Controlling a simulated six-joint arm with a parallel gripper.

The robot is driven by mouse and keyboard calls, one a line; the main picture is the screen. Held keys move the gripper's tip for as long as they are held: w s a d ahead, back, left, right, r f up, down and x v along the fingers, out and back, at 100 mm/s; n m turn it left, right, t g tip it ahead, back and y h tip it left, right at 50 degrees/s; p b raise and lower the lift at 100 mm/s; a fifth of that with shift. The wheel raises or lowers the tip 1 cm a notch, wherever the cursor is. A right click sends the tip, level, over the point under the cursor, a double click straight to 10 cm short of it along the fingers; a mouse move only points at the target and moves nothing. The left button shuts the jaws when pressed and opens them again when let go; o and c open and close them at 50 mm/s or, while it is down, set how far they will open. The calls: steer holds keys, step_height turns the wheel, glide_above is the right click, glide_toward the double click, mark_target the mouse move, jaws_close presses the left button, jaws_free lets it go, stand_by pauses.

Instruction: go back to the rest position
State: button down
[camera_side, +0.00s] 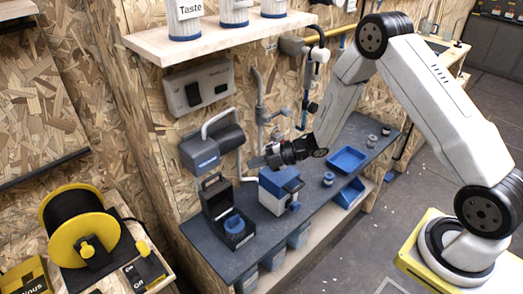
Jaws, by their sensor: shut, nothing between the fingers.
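My gripper (258,162) is at the end of my arm, above the dark grey bench (326,205). It points left, and its fingers are shut with nothing between them. My arm reaches in from the right side of the view. The fingertips are small and partly blend with the wall behind.
An open dark case with a blue round part (234,224) stands left of the box. A blue tray (347,159) lies to the right. A grey machine (209,146) and pipes are on the wall, under a shelf (205,40) with white containers. A yellow reel (80,225) stands lower left.

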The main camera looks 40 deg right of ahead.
steer(key=s+d+r+m+g+h, duration=0.1)
steer(key=s+d+r+m+h, duration=0.55)
steer(key=m+h, duration=0.55)
steer(key=s+a+r+m+g, duration=0.1)
steer(key=s+m+g, duration=0.1)
steer(key=s+m, duration=0.3)
steer(key=s+a+r+m+g+y, duration=0.1)
steer(key=s+m+g, duration=0.2)
steer(key=s+m, duration=0.3)
steer(key=s, duration=0.3)
steer(key=shift+s+a+r+g, duration=0.25)
steer(key=shift+s+r+g, duration=0.05)
steer(key=shift+s+r, duration=0.1)
